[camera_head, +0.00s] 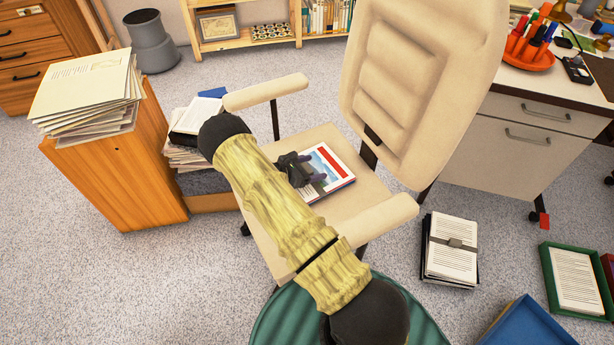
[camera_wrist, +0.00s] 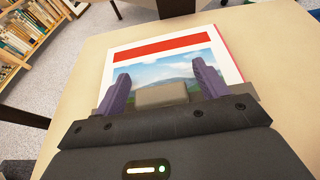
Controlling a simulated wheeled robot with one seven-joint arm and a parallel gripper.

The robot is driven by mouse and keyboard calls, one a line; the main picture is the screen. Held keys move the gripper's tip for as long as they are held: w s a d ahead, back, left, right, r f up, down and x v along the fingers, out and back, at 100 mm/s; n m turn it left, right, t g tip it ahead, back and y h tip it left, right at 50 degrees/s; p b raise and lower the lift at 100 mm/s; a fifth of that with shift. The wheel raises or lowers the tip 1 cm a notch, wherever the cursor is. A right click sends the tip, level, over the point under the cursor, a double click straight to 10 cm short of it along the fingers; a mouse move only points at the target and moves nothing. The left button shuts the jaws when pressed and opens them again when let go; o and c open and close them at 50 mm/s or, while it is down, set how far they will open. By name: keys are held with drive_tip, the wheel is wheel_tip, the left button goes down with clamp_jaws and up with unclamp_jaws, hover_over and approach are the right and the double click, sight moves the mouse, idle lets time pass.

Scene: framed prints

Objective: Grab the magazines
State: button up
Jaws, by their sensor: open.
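The magazines (camera_head: 331,172) lie as a small stack on the seat of a beige office chair (camera_head: 366,190). The top cover has a red band and a landscape picture. My gripper (camera_head: 300,160) is over the left part of the stack, and my arm hides some of the seat. In the wrist view the top magazine (camera_wrist: 165,52) lies flat ahead of my gripper (camera_wrist: 161,84). The two purple fingers are apart with nothing gripped between them. They overlap the near part of the cover in the picture; I cannot tell whether they touch it.
The chair's armrests (camera_head: 266,91) and tall backrest (camera_head: 425,75) surround the seat. A wooden cabinet (camera_head: 125,180) with piled papers (camera_head: 88,90) stands left. A strapped paper stack (camera_head: 451,248), a green tray (camera_head: 548,270) and a blue bin (camera_head: 525,325) are on the floor at right.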

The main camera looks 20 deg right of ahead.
drive_tip(key=shift+c, duration=0.2)
drive_tip(key=c, duration=1.5)
drive_tip(key=shift+r, duration=0.15)
wheel_tip(320, 180, up, 10)
drive_tip(key=p, duration=0.3)
